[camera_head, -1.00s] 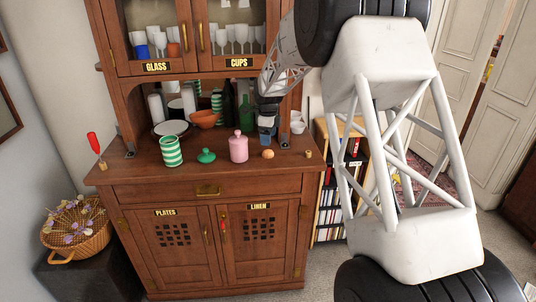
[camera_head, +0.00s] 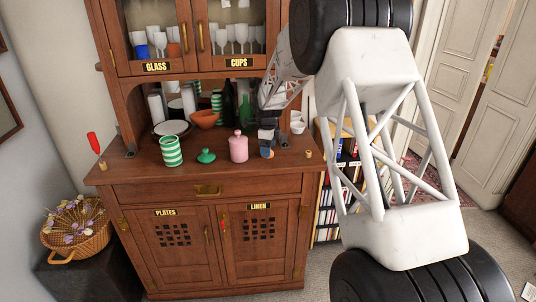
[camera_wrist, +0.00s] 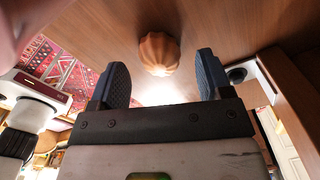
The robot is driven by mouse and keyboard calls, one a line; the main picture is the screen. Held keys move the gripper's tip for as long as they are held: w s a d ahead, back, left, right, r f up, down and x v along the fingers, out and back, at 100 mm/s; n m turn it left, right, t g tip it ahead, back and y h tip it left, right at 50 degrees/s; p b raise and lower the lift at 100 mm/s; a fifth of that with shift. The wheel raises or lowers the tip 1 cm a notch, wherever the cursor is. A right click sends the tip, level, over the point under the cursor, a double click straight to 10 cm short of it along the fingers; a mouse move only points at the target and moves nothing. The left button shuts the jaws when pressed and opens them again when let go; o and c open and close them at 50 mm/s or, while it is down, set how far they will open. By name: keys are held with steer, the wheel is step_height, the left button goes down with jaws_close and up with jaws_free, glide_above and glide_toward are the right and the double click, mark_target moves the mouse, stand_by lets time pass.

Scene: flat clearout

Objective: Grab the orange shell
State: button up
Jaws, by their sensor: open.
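The orange shell (camera_wrist: 159,52) is small and ribbed. In the wrist view it rests on the wooden surface, between and just beyond my two blue fingertips, with a gap on each side. In the head view the shell (camera_head: 267,153) is partly hidden by my gripper (camera_head: 267,141), which has come down over the right part of the sideboard top. In the wrist view my gripper (camera_wrist: 162,75) is open and empty. I cannot tell how high the fingertips are above the wood.
On the sideboard top (camera_head: 190,182), a pink lidded jar (camera_head: 238,149) stands just left of the shell, then a green lid (camera_head: 206,156) and a striped canister (camera_head: 171,152). A green bottle (camera_head: 246,112) and orange bowl (camera_head: 204,119) stand behind. A cork (camera_head: 308,154) is at right.

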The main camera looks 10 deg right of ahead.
steer(key=shift+f, duration=0.8)
steer(key=c, duration=1)
steer(key=shift+r, duration=0.75)
step_height(320, 180, up, 2)
steer(key=shift+r, duration=0.1)
steer(key=s, duration=0.5)
steer(key=s+r, duration=0.1)
steer(key=s, duration=0.4)
steer(key=s+d, duration=0.1)
steer(key=s, duration=0.5)
steer(key=shift+d+r, duration=0.1)
steer(key=shift+r, duration=0.05)
steer(key=shift+w, duration=0.1)
